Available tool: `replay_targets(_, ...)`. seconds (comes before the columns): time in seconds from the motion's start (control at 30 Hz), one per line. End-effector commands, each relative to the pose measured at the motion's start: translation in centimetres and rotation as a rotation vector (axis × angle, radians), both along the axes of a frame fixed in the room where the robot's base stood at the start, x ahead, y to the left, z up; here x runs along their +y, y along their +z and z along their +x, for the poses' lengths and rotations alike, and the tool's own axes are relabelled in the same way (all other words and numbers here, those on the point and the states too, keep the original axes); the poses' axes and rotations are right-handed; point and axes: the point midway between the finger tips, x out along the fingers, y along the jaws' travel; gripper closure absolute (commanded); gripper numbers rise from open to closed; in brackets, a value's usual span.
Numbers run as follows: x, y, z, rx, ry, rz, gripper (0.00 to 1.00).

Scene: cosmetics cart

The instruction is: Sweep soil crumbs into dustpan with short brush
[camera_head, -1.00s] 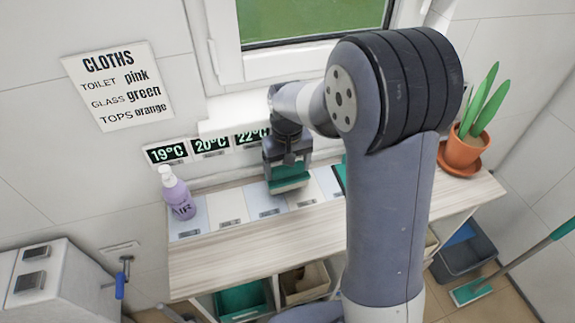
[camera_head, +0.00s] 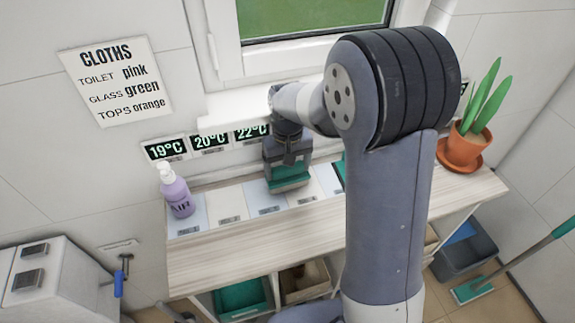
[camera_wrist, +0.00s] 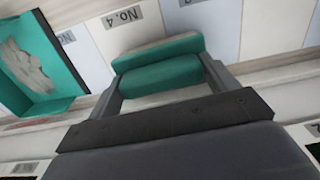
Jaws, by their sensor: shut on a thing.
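My gripper (camera_head: 288,168) is over the panelled strip on the shelf top, below the 22°C display. It is shut on a teal block, seemingly the short brush (camera_head: 291,184). In the wrist view the brush (camera_wrist: 160,72) sits between the two fingers (camera_wrist: 163,90), near the No. 4 label; its bristles are hidden. A teal tray-like thing, seemingly the dustpan (camera_wrist: 62,103), lies left of it, apart from it, with a pale grey-beige patch (camera_wrist: 28,68) inside. I cannot tell whether the patch is crumbs. In the head view my arm mostly hides the dustpan (camera_head: 339,172).
A purple pump bottle (camera_head: 177,193) stands at the shelf's left end. A potted plant (camera_head: 462,147) stands at the right end. The wooden shelf front (camera_head: 230,246) is clear. Crates (camera_head: 242,298) sit below. A mop (camera_head: 473,291) and grey bucket (camera_head: 467,258) are at right.

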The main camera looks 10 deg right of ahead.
Motion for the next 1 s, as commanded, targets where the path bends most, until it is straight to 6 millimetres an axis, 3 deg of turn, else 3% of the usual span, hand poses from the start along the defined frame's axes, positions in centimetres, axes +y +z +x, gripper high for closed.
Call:
replay_targets(0.53,0.2,-0.7,0.0,0.000,0.001,0.000,0.40)
replay_targets(1.0,3.8,-0.5,-0.7,-0.001,0.002,0.000,0.40)
